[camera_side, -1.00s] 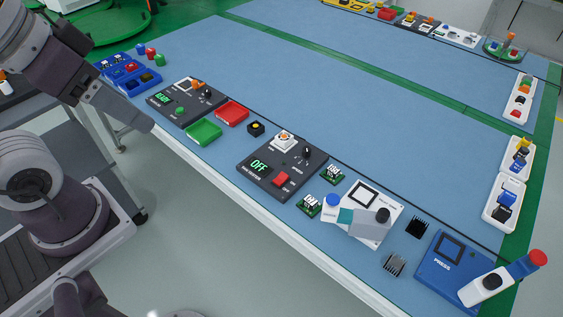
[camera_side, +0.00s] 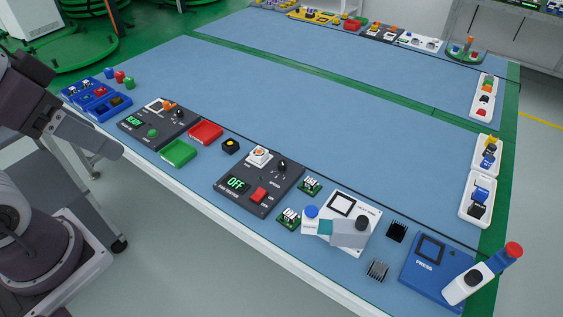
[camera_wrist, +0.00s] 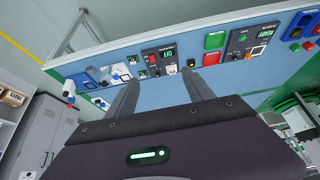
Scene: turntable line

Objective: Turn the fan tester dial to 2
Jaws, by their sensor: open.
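The fan tester (camera_side: 226,200) is a dark panel mid-bench near the front edge in the side view. Its green display (camera_side: 236,184) reads OFF. A red switch (camera_side: 258,195), a white fan unit with an orange centre (camera_side: 260,156) and a black dial (camera_side: 283,166) sit on it. The dial's setting is too small to read. The tester also shows in the wrist view (camera_wrist: 150,55), beyond my fingers. My gripper (camera_wrist: 159,77) is open and empty, apart from the tester. In the side view my arm's end is at the far left, away from the tester.
Left of the tester are a yellow-topped black button (camera_side: 230,146), red bin (camera_side: 206,132), green bin (camera_side: 178,153) and another dark panel (camera_side: 145,120). To its right are small green boards, a white station (camera_side: 352,205) and a blue press (camera_side: 425,270).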

